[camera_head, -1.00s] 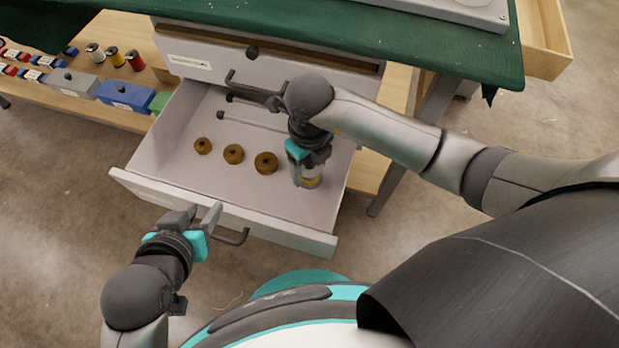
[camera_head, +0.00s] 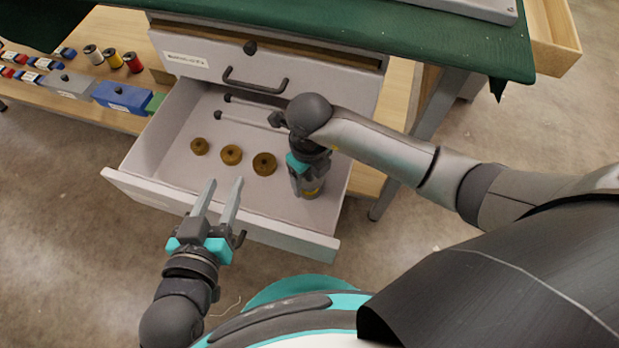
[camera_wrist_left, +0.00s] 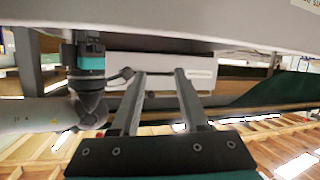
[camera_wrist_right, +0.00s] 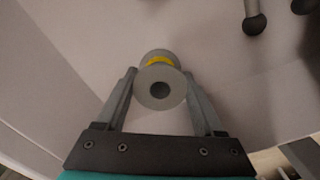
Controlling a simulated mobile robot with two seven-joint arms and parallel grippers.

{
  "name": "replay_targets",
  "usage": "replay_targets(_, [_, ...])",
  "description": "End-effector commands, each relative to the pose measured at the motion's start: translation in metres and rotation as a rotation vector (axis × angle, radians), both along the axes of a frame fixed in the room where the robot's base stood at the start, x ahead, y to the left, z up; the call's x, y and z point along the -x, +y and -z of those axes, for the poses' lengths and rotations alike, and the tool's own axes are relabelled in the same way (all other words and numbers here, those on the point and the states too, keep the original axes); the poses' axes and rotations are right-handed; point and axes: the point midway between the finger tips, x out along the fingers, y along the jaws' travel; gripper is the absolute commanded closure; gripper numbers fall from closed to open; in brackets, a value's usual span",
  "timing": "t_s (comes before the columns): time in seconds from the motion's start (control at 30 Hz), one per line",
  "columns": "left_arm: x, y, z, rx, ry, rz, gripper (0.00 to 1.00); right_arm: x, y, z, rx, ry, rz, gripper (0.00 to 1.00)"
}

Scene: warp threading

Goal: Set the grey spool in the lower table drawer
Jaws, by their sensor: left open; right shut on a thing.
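The grey spool (camera_wrist_right: 160,86), with a yellow band around its middle, is between the fingers of my right gripper (camera_wrist_right: 160,95), which is shut on it. In the head view my right gripper (camera_head: 308,182) points down inside the right part of the open lower drawer (camera_head: 150,190); the spool is mostly hidden there by the gripper. I cannot tell whether the spool touches the drawer floor. My left gripper (camera_head: 221,190) is open and empty at the drawer's front edge, beside the front handle. Its two fingers also show in the left wrist view (camera_wrist_left: 162,85).
Several brown round pieces (camera_head: 232,154) stand in a row on the drawer floor. Two grey rods with dark knobs (camera_head: 245,121) lie behind them. Thread spools (camera_head: 112,57) and a blue box (camera_head: 124,97) sit on the shelf at left.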

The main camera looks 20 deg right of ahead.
Motion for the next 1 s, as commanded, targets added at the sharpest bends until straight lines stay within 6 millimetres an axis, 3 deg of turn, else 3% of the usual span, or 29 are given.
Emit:
replay_targets(0.4, [0.0009, -0.0033, -0.0014, 0.021, -0.03, 0.001, 0.55, -0.0001, 0.0, 0.0045, 0.0, 0.0, 0.0, 0.7])
replay_targets(0.43, [0.0007, -0.0034, -0.0021, 0.022, -0.032, 0.001, 0.55, 0.0, 0.0, 0.0041, 0.0, 0.0, 0.0, 0.28])
replay_targets(0.5, [0.0005, -0.0032, -0.0024, 0.021, -0.032, 0.001, 0.55, 0.0, 0.0, 0.0036, 0.0, 0.0, 0.0, 0.2])
replay_targets(0.7, [0.0004, -0.003, -0.0025, 0.02, -0.031, 0.0, 0.55, 0.0, -0.0001, 0.0035, 0.0, 0.0, 0.0, 0.0])
replay_targets(1.0, [0.0008, -0.0028, -0.0019, 0.017, -0.024, 0.002, 0.55, 0.0, 0.0, 0.0022, 0.0, 0.0, 0.0, 0.0])
